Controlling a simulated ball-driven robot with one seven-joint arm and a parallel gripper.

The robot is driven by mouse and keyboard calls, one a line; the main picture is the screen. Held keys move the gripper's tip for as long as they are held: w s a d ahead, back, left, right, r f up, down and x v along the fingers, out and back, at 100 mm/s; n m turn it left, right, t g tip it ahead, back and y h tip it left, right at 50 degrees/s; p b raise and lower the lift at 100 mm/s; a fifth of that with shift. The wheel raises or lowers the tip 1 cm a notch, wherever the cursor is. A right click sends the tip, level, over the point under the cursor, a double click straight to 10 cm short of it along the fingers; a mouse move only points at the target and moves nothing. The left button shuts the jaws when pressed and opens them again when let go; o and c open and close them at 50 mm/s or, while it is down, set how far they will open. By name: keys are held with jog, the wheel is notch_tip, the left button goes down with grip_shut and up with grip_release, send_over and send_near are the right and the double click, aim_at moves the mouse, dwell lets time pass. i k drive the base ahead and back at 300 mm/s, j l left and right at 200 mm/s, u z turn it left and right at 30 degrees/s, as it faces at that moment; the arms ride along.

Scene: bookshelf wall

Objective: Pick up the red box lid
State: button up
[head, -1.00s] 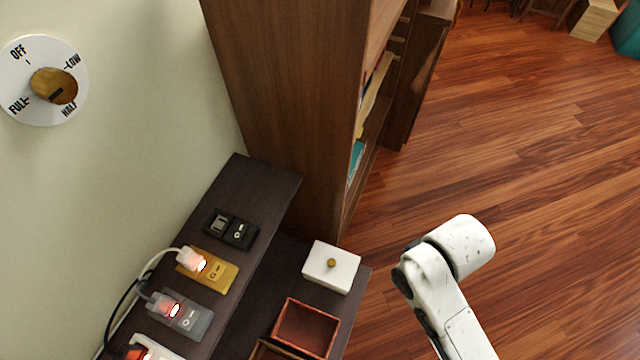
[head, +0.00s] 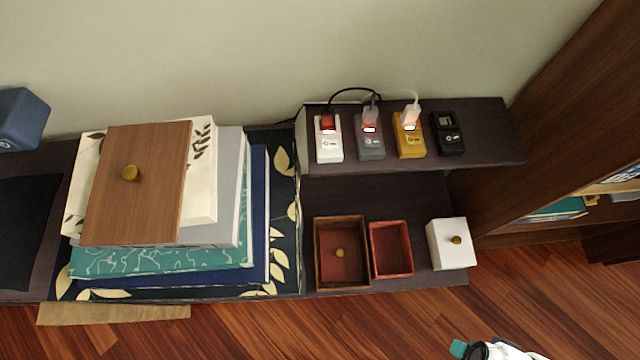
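The red box lid (head: 330,268), a dark red panel with a small brass knob, lies inside an open brown wooden box (head: 318,240) on the low dark shelf. The open red box (head: 408,262) stands just right of the wooden box and looks empty. My gripper's fingers are not in view. Only a white piece of my arm with a teal end shows at the bottom edge, right of the boxes and apart from them.
A white box (head: 446,255) with a brass knob stands right of the red box. A brown wooden lid (head: 150,215) tops a stack of books at left. Several switch blocks, some with plugs, line the raised shelf (head: 485,150) behind. A tall bookcase (head: 560,130) bounds the right.

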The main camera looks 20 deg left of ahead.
aim_at(340, 258)
jog(key=k+u, duration=0.25)
jog(key=k, duration=0.25)
jog(key=k+j+u, duration=0.2)
jog(key=k, duration=0.25)
